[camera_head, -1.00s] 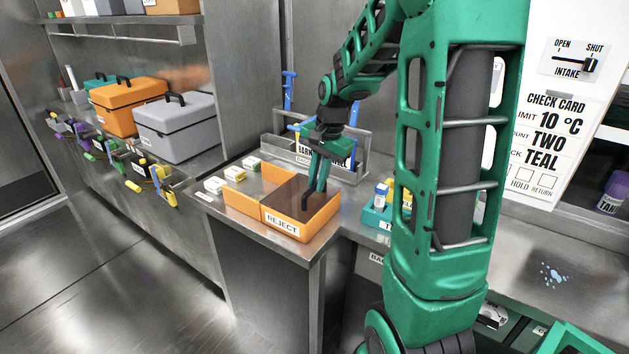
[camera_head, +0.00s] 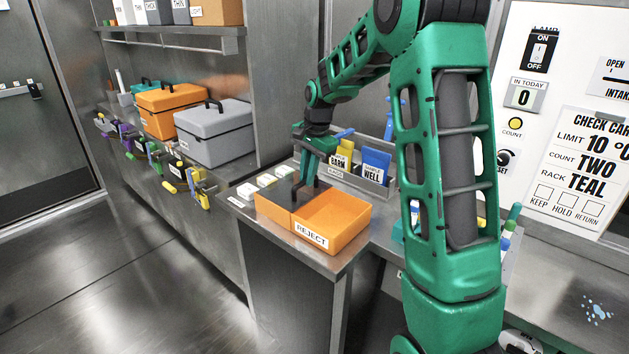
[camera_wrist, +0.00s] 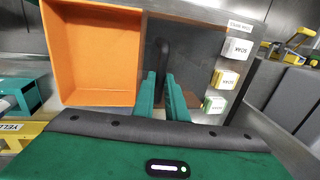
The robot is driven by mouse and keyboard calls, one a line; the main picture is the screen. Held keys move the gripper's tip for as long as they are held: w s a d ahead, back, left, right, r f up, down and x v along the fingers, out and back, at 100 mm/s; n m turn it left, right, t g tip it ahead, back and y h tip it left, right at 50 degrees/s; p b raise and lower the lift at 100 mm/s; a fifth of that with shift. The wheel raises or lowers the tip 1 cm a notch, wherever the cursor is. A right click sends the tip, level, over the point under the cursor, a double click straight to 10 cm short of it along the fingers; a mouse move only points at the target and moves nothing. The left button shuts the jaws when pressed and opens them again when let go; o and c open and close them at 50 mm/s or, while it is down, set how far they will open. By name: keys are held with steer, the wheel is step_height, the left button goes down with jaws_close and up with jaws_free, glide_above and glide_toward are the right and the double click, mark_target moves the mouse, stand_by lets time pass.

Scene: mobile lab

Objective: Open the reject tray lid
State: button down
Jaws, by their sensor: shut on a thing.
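The orange reject tray (camera_head: 322,241) sits on the steel counter, its REJECT label facing front. Its right part is open and looks empty; it also shows at upper left in the wrist view (camera_wrist: 92,98). A dark sliding lid (camera_head: 283,192) covers the left part; in the wrist view the lid (camera_wrist: 190,60) lies right of the open part. My gripper (camera_head: 306,178) is above the lid, its fingers pointing down. In the wrist view my gripper (camera_wrist: 162,82) is shut on the dark lid handle (camera_wrist: 163,54), which is partly hidden between the fingers.
Several small labelled white boxes (camera_head: 266,180) stand close behind and left of the tray. A metal rack with yellow and blue cards (camera_head: 376,163) is behind my gripper. A grey case (camera_head: 214,132) and orange case (camera_head: 175,108) stand on the left bench.

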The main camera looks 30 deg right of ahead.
steer(key=c, duration=1.8)
jaws_free()
steer(key=shift+o, duration=0.2)
steer(key=shift+r, duration=0.1)
step_height(320, 180, up, 10)
steer(key=s, duration=0.2)
steer(key=shift+d+r, duration=0.2)
steer(key=shift+d, duration=0.1)
steer(key=s+f+n, duration=0.2)
steer(key=s, duration=1.1)
steer(key=s+f+n+g, duration=0.1)
steer(key=s+f+n, duration=0.2)
steer(key=s, duration=1)
steer(key=s+f+n+g, duration=0.1)
steer(key=s+f+n, duration=0.1)
steer(key=s, duration=1.2)
steer(key=shift+d+f+n+h, duration=0.25)
steer(key=shift+f+n+h, duration=0.05)
steer(key=shift+f, duration=0.15)
